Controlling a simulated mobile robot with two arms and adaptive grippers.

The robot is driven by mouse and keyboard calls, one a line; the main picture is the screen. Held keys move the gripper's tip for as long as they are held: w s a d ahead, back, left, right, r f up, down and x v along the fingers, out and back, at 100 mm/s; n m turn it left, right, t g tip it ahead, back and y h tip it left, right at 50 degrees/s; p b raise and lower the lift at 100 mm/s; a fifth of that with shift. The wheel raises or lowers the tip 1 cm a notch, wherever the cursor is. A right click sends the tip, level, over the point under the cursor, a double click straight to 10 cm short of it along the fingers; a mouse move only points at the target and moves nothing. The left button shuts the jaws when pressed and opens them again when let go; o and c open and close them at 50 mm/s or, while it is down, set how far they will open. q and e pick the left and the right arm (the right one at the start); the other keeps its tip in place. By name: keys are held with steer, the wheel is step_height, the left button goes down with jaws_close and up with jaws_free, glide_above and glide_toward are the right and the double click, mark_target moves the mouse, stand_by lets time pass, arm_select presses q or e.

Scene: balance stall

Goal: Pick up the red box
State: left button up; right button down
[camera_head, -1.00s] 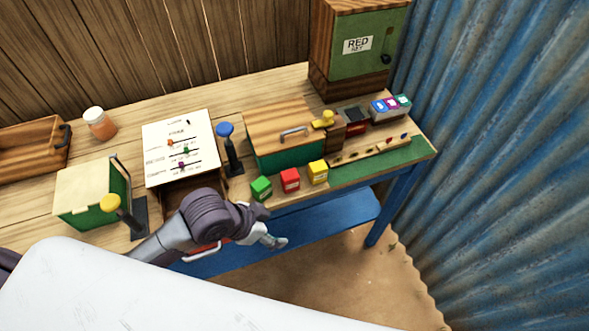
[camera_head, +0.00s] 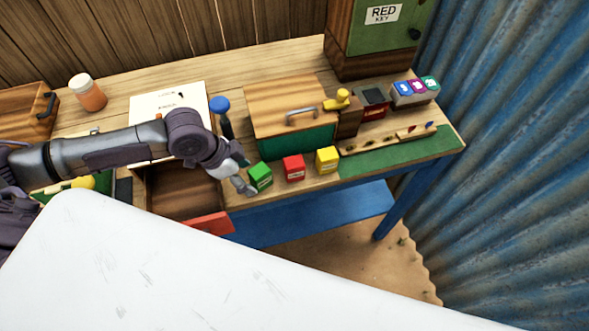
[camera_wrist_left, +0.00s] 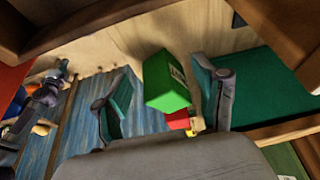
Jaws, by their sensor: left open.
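The red box (camera_head: 293,168) stands on the table's front edge, between a green box (camera_head: 260,177) on its left and a yellow box (camera_head: 327,160) on its right. My left gripper (camera_head: 246,175) is open and empty, just left of the green box. In the left wrist view, the green box (camera_wrist_left: 165,85) shows between the two open fingers of my left gripper (camera_wrist_left: 163,75). The red box (camera_wrist_left: 178,120) is partly hidden behind the green one there. I cannot tell whether a finger touches the green box. My right gripper is out of view.
An open drawer (camera_head: 208,223) with a red front juts out below my left arm. A blue-knobbed lever (camera_head: 220,105) stands behind the gripper. A wooden-lidded green chest (camera_head: 290,143) is behind the boxes. A green mat (camera_head: 400,157) lies to the right.

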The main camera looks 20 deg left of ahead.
mark_target(294, 162)
arm_select(q)
steer(key=w+d+p, duration=0.1)
steer(key=d, duration=0.1)
steer(key=w+d+p, duration=0.1)
steer(key=w+d, duration=0.1)
steer(key=d, duration=0.1)
steer(key=w+d+p, duration=0.1)
steer(key=w+d, duration=0.1)
steer(key=d, duration=0.1)
steer(key=shift+w+r, duration=0.1)
steer(key=shift+w, duration=0.1)
steer(key=shift+w+d+p, duration=0.4)
steer(key=shift+w+d, duration=0.3)
steer(key=shift+d, duration=0.35)
steer(key=x, duration=0.3)
steer(key=shift+a, duration=0.15)
steer(key=shift+s+a, duration=0.1)
steer(key=shift+c, duration=0.7)
steer(key=c, duration=1.1)
steer(key=shift+c, duration=0.2)
